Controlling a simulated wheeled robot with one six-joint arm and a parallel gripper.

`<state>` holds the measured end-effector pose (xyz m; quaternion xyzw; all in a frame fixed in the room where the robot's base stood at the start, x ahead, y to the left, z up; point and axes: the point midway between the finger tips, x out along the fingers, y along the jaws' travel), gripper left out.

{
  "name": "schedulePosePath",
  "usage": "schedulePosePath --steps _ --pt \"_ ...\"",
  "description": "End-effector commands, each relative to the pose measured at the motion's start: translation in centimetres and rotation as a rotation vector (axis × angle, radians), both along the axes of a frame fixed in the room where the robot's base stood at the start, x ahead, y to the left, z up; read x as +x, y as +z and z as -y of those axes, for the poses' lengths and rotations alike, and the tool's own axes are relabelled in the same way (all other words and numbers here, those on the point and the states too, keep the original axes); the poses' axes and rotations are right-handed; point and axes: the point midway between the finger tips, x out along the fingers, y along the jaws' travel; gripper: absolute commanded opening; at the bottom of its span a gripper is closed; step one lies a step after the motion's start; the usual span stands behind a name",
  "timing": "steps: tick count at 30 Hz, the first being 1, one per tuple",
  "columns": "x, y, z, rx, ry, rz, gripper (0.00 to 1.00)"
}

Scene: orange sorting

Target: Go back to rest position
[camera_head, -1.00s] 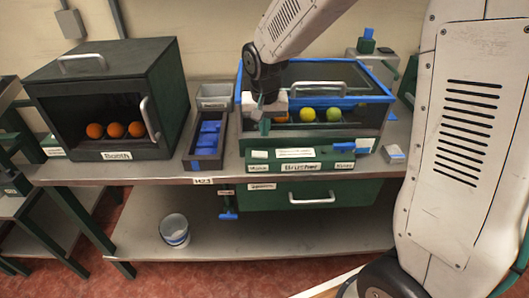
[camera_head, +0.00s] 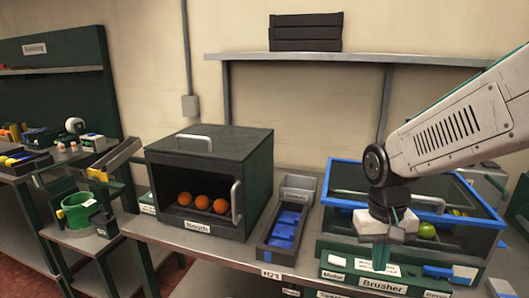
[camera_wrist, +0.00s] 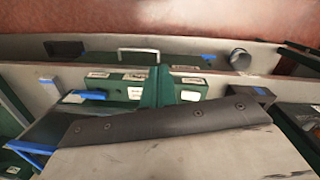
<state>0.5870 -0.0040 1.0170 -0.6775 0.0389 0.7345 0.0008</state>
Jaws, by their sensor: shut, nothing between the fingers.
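My gripper (camera_head: 380,258) hangs pointing down in front of the blue-edged Brusher box (camera_head: 345,172) in the head view. Its green fingers are together with nothing between them; they also show in the wrist view (camera_wrist: 160,88). Three oranges (camera_head: 202,201) sit in a row inside the open-fronted Booth (camera_head: 197,233). Green fruit (camera_head: 427,231) shows inside the Brusher, partly hidden by my arm and gripper. My white arm reaches in from the right.
A dark tray (camera_head: 262,252) with blue pieces and a small grey bin (camera_head: 298,189) stand between Booth and Brusher. A shelf (camera_head: 350,58) with a black box (camera_head: 305,32) is on the wall. Another bench with a green bucket (camera_head: 80,210) is at left.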

Motion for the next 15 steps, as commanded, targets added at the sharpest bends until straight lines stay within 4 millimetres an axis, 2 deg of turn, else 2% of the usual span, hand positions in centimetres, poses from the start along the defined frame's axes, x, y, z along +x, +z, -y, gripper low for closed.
schedulePosePath --steps 3,9,12,15 --pt "-4.5 2.6 0.8 0.015 0.039 0.001 0.0" --pt "-11.6 5.4 1.8 0.041 0.084 0.027 0.0" --pt "-14.2 6.3 2.1 0.048 0.087 0.065 0.0" --pt "-15.8 6.9 2.3 0.051 0.076 0.112 0.0"
